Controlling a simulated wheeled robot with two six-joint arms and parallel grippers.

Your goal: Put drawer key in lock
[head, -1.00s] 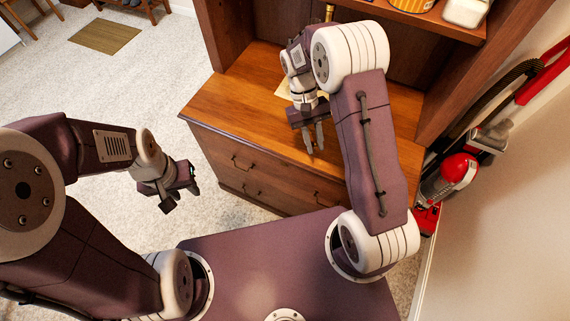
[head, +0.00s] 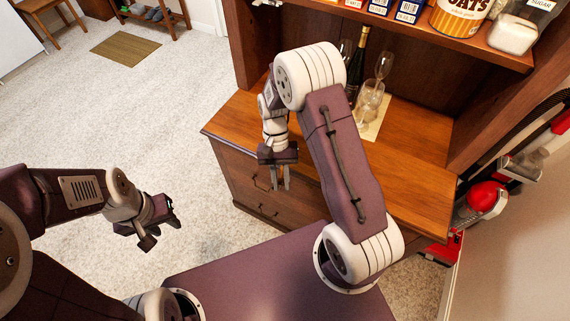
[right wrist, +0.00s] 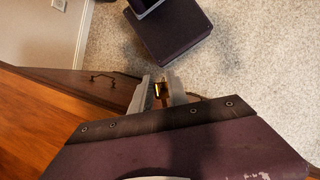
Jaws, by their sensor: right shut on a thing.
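My right gripper (head: 281,178) is in front of the left part of the wooden hutch's drawer front (head: 236,180), pointing down. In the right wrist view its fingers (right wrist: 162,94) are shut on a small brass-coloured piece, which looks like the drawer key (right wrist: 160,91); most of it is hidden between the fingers. Drawer handles show on the front, an upper one (head: 262,184) and a lower one (head: 268,212). I cannot make out the lock in either view. My left gripper (head: 160,233) is open and empty over the carpet, left of the hutch.
The hutch's counter (head: 425,190) holds a dark bottle (head: 360,62) and glasses (head: 371,98) on a pale mat. The shelf above holds an oats canister (head: 460,15) and a sugar jar (head: 515,34). A red vacuum cleaner (head: 484,198) stands at right.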

